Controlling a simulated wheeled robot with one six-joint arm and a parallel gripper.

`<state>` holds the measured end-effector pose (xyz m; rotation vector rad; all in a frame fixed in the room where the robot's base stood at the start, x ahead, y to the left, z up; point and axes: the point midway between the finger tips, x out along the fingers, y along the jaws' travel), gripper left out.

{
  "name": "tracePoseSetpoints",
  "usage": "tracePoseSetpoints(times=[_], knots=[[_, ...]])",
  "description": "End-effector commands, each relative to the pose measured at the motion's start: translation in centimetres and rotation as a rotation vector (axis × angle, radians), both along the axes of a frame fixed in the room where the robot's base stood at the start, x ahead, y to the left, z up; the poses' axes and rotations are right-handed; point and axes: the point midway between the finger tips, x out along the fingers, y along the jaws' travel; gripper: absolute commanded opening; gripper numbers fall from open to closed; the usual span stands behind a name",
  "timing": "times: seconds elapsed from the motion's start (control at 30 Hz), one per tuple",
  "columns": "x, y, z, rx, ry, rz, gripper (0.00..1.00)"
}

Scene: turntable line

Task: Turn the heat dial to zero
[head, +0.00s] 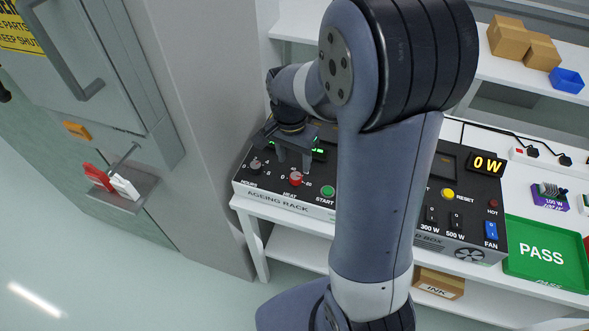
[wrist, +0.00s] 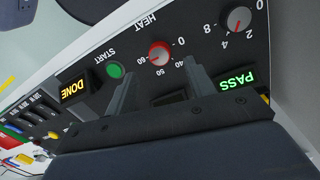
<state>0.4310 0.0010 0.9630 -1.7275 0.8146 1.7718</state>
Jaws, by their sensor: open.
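The heat dial (head: 295,179) is a red knob on the sloped front panel of the ageing rack (head: 285,200). It also shows in the wrist view (wrist: 159,53), upside down, with scale marks 0, 40, 50 and 60 around it. Which mark its pointer is at is too small to tell. My gripper (head: 293,161) is open above the panel, near the dial. In the wrist view, the two fingers of my gripper (wrist: 160,72) show on either side of the dial's lower edge, with nothing between them. I cannot tell whether they touch it.
A grey hours dial (wrist: 238,18) and a green start button (wrist: 115,70) flank the heat dial. A load box (head: 460,215) and green PASS tray (head: 540,252) stand right; a cabinet (head: 90,70) stands left.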

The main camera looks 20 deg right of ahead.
Motion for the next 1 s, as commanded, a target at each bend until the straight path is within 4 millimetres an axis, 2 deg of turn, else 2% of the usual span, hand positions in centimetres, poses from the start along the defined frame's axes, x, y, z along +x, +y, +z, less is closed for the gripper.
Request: tracePoseSetpoints(times=[0.1, 0.3, 0.47, 0.7, 1.0], knots=[[-0.2, -0.1, -2.4, 0.000, 0.006, 0.000, 0.52], [-0.3, -0.2, -4.9, 0.000, 0.003, 0.000, 0.52], [-0.3, -0.2, -5.7, 0.000, 0.000, 0.000, 0.52], [-0.3, -0.2, -5.7, 0.000, -0.001, 0.000, 0.52], [-0.3, -0.2, -5.7, -0.001, -0.001, 0.001, 0.28]])
